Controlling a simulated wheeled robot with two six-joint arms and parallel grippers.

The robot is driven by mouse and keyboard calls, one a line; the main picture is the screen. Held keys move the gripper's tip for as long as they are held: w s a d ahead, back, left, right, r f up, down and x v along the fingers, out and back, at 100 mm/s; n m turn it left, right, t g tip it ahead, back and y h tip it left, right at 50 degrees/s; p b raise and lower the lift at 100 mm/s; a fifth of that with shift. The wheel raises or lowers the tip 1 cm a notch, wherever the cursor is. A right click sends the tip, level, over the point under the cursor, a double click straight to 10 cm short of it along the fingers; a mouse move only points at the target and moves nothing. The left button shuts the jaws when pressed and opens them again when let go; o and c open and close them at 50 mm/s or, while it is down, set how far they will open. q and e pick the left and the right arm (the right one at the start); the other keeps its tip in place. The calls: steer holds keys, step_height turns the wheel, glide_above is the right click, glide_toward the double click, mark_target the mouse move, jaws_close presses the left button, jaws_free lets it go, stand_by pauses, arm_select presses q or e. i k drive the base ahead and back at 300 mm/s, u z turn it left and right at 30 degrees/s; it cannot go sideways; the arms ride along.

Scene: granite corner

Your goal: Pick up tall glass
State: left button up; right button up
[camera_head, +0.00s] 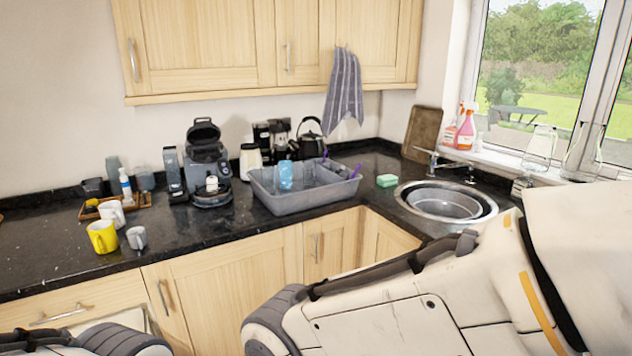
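No single glass stands out clearly as the tall glass. A clear tall glass vessel (540,146) stands on the windowsill at the right, and a second clear glass vessel (582,150) stands just right of it. A light blue, glass-like tumbler (286,175) is upright in the grey dish tub (288,206) on the counter. A greyish cup or glass (114,166) stands at the back left. Parts of both my arms show along the bottom, but neither gripper is in view, and my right arm covers the lower right.
A yellow mug (102,237), a small grey mug (136,238) and a white mug (112,213) stand at the left. A coffee machine (207,160), a kettle (311,140) and a sink (445,203) line the counter. Spray bottles (466,130) stand by the window. Counter front is mostly clear.

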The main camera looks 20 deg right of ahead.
mark_target(309, 165)
steer(key=z, duration=0.5)
steer(key=i, duration=0.6)
steer(key=z, duration=0.7)
steer(key=i, duration=0.8)
steer(key=u, duration=0.45)
steer(key=i, duration=0.75)
steer(key=u, duration=0.6)
